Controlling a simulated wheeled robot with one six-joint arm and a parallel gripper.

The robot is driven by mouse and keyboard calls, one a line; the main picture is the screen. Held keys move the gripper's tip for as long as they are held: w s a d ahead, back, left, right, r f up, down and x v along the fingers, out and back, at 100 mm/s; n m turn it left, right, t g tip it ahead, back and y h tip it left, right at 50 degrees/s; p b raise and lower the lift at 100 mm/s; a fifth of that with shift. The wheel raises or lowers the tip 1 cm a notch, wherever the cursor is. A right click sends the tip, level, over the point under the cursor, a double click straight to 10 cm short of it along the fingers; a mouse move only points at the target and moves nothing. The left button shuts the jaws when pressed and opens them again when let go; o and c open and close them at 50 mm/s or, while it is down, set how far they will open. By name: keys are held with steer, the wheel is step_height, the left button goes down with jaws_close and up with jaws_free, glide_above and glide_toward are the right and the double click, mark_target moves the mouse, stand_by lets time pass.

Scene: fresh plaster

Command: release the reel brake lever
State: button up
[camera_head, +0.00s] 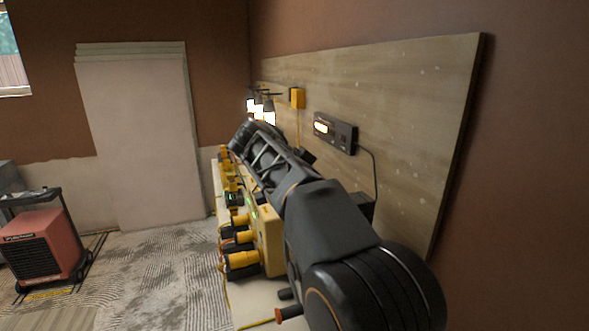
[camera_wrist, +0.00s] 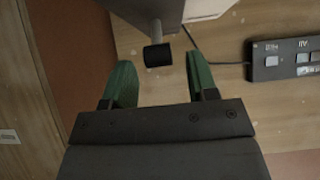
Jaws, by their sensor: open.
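In the wrist view, a dark grey bar with a short black cylindrical grip (camera_wrist: 157,55) comes down from the top edge. It may be the reel brake lever, but I see no label and no reel. My gripper (camera_wrist: 161,82) is open, with its two green fingers apart and nothing held. The black grip shows in line with the gap, beyond the fingertips, apparently not touching either finger. In the head view, my arm reaches along the bench and hides part of it. The gripper's fingers cannot be made out there.
A black control box (camera_head: 335,132) and yellow box (camera_head: 297,97) are on the wooden board (camera_head: 430,130). A black box with buttons (camera_wrist: 285,58) and its cable show right of the fingers. Several yellow tools (camera_head: 241,261) crowd the bench. A red heater (camera_head: 40,245) stands left.

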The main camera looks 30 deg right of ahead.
steer(key=p+v, duration=0.1)
steer(key=v, duration=1.1)
